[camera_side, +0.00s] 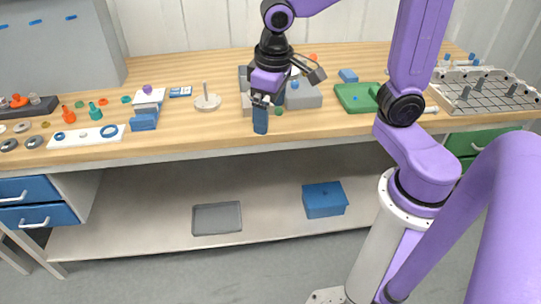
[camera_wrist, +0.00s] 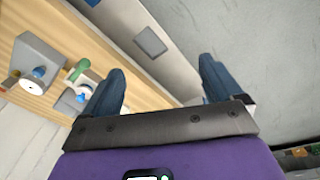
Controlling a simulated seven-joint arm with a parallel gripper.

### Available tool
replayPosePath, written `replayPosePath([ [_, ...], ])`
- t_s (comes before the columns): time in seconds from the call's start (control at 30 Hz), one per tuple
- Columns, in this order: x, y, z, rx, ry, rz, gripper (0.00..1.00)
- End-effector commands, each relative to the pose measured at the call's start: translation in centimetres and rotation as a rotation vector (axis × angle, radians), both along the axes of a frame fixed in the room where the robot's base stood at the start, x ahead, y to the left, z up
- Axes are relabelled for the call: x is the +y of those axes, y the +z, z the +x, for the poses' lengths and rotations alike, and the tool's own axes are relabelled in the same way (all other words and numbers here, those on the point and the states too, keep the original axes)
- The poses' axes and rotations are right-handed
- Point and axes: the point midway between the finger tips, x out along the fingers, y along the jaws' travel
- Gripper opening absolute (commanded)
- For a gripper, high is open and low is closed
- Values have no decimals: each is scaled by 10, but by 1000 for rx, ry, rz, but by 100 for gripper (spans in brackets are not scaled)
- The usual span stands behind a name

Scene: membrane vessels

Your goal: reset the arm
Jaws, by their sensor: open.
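My gripper (camera_side: 261,118) hangs at the front edge of the wooden bench (camera_side: 200,142) in the side view, fingers pointing down. In the wrist view my gripper (camera_wrist: 162,92) shows two blue fingers set wide apart with nothing between them. The wrist view looks past the bench edge towards the lower shelf and the floor. My purple arm reaches in from the right of the side view. The gripper's fingers overlap in the side view, so the gap between them does not show there.
Grey blocks (camera_side: 307,96) stand just behind my gripper. A green tray (camera_side: 352,98) lies to their right, and a grey rack (camera_side: 490,92) farther right. A white post on a disc (camera_side: 207,102) stands left. A grey tray (camera_side: 217,218) and blue box (camera_side: 324,200) sit on the lower shelf.

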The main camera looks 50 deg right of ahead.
Motion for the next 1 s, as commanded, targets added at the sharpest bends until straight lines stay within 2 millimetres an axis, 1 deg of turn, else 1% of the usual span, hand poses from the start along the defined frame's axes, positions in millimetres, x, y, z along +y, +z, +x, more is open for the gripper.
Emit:
replayPosePath([
  [0.03, 1, -2, -17, 10, 80, 4, 93],
  [0.17, 0, -8, -60, 40, 291, 11, 93],
  [0.2, -1, -10, -73, 50, 357, 14, 93],
  [0.3, -6, -15, -103, 70, 512, 20, 93],
  [0.4, -12, -20, -129, 87, 646, 24, 93],
  [0.5, -17, -24, -147, 100, 744, 27, 93],
  [0.6, -21, -26, -158, 106, 805, 29, 93],
  [0.7, -22, -27, -162, 109, 830, 30, 93],
  [1.0, -22, -27, -162, 109, 831, 30, 93],
])
